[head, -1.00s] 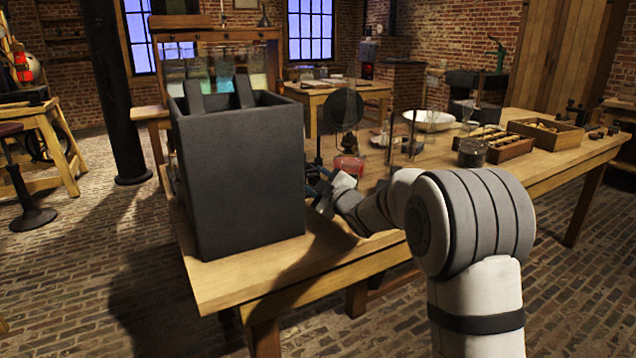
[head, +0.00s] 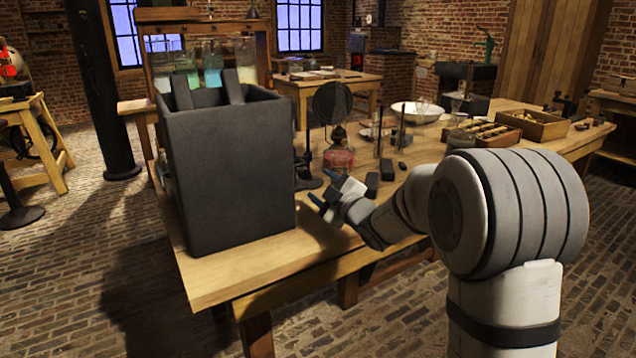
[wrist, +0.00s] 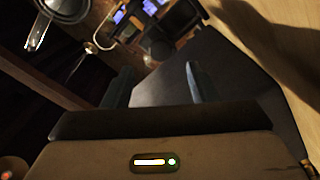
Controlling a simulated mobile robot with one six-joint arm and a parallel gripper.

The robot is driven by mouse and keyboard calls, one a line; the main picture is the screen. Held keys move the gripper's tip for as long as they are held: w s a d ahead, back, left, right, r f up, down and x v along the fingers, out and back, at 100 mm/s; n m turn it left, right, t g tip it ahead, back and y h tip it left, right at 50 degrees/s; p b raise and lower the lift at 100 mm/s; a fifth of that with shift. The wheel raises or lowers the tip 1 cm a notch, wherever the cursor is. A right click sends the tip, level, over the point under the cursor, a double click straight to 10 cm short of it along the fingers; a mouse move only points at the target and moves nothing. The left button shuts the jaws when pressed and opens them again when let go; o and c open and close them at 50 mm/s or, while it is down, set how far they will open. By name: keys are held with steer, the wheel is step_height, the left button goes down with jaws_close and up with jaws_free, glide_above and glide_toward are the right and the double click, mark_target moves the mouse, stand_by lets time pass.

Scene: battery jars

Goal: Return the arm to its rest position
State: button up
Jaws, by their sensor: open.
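My gripper (head: 327,196) is open and empty in the head view, above the near part of the wooden table (head: 262,272). It is to the right of the tall dark grey box (head: 228,175) and apart from it. Its two fingers also show in the wrist view (wrist: 157,85), spread apart with nothing between them. Behind them a dark box-like surface (wrist: 225,75) fills the middle of the wrist view. My arm reaches in from the lower right of the head view, bent at the elbow.
A red-based lamp (head: 338,158) and a dark round disc on a stand (head: 332,104) are just behind my gripper. A white basin (head: 417,111) and a wooden box (head: 533,125) stand farther back. The table's front edge is bare.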

steer(key=shift+d+r+p, duration=0.2)
steer(key=shift+r+p, duration=0.1)
steer(key=s+d+r+m+g+h+p, duration=0.4)
steer(key=s+d+r+m+h+p, duration=0.65)
steer(key=s+d+p, duration=0.4)
steer(key=s+r+m+g+p, duration=0.1)
steer(key=s+m+g+p, duration=0.1)
steer(key=s, duration=0.6)
steer(key=s+d+r+m+g+p, duration=0.1)
steer(key=s+r+m+g+p, duration=0.1)
steer(key=s+p, duration=0.3)
steer(key=s+d+r+m+g+p, duration=0.1)
steer(key=s+m+g+p, duration=0.1)
steer(key=s, duration=0.9)
steer(key=shift+r+g+p, duration=0.3)
steer(key=shift+g+p, duration=0.45)
steer(key=shift+g, duration=0.45)
